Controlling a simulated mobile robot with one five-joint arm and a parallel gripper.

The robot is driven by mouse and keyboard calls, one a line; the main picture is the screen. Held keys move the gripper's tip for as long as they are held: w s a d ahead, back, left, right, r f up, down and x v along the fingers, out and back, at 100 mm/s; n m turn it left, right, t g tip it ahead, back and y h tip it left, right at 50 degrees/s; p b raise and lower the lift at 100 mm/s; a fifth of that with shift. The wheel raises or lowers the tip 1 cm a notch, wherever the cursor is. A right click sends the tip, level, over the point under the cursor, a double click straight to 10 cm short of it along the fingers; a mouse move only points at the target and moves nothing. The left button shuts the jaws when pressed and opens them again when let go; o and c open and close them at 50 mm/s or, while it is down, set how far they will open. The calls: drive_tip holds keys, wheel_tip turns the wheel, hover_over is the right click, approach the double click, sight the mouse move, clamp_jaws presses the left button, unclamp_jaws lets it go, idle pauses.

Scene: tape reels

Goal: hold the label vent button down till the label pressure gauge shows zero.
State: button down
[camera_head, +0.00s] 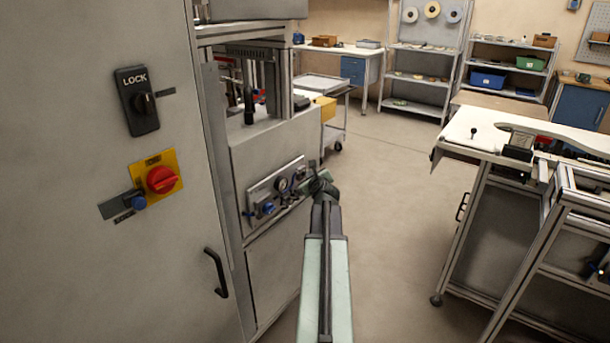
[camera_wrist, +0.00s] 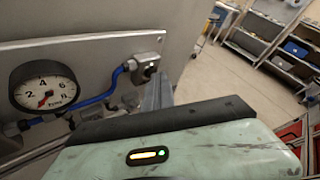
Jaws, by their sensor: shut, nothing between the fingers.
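The pressure gauge (camera_wrist: 43,88) is a round white dial with a black rim on the grey machine panel. Its red needle points down and left, toward the low end; the exact reading is too small to tell. A small metal block with a dark button (camera_wrist: 149,69) sits to its right, joined by a blue hose. In the head view the gauge (camera_head: 282,184) shows on the panel. My gripper (camera_head: 314,179) is shut and empty at the panel's right end.
The panel (camera_head: 252,190) also carries a blue knob (camera_head: 267,208). A grey cabinet (camera_head: 85,230) with a red switch (camera_head: 161,180) and door handle stands left. A workbench (camera_head: 490,140) stands right. The floor between is clear.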

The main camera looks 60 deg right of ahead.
drive_tip(key=shift+s, duration=0.8)
drive_tip(key=shift+s, duration=0.1)
drive_tip(key=shift+s, duration=2.4)
drive_tip(key=shift+a+f, duration=0.1)
